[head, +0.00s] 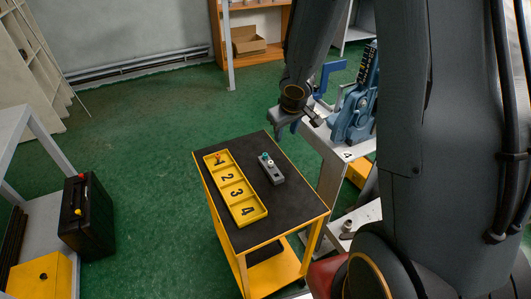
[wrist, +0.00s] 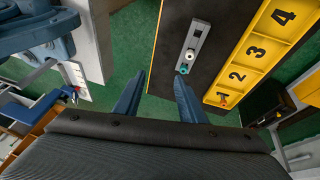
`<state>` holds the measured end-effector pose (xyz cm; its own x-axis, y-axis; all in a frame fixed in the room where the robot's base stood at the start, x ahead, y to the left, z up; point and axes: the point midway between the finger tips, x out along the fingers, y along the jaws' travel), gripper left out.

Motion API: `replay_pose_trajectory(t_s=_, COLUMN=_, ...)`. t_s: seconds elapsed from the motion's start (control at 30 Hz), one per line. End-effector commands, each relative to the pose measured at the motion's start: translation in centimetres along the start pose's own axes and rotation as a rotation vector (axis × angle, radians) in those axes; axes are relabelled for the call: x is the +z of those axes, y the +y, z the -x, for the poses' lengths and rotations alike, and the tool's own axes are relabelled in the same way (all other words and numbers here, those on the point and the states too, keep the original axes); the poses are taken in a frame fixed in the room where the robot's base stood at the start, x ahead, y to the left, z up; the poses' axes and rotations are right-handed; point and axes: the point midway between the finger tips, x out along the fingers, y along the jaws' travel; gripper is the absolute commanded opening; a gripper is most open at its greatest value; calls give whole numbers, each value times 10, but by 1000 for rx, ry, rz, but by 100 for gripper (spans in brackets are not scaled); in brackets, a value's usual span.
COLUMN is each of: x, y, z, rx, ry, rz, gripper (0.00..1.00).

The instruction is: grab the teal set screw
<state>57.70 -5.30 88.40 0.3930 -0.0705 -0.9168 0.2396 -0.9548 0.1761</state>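The teal set screw (head: 265,156) stands at the far end of a small grey block (head: 274,173) on the black top of the yellow cart (head: 290,205). In the wrist view the teal set screw (wrist: 184,69) is at the block's near end, just ahead of the right finger. My gripper (wrist: 159,77) is open, with nothing between its two blue-grey fingers. In the head view my gripper (head: 286,127) hangs beyond the cart's far right edge, apart from the screw.
A yellow tray (head: 262,213) with numbered compartments lies left of the block; an orange-red piece (head: 219,157) is in compartment 1. A pale round piece (wrist: 190,54) sits on the block beside the teal screw. A blue vise (head: 355,113) stands on a bench at right.

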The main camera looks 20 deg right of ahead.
Motion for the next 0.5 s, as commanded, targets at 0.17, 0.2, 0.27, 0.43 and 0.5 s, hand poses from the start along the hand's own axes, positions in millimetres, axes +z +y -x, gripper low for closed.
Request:
replay_pose_trajectory(t_s=0.17, x=-18, y=-16, z=-28, rx=-118, ry=44, rz=85, gripper=37)
replay_pose_trajectory(t_s=0.2, x=-20, y=-20, z=-32, rx=-144, ry=48, rz=101, gripper=37)
replay_pose_trajectory(t_s=0.27, x=-20, y=-27, z=-39, rx=-179, ry=49, rz=119, gripper=37)
replay_pose_trajectory(t_s=0.43, x=-18, y=-38, z=-50, rx=-242, ry=43, rz=151, gripper=37)
replay_pose_trajectory(t_s=0.5, x=-17, y=-40, z=-54, rx=-253, ry=42, rz=156, gripper=37)
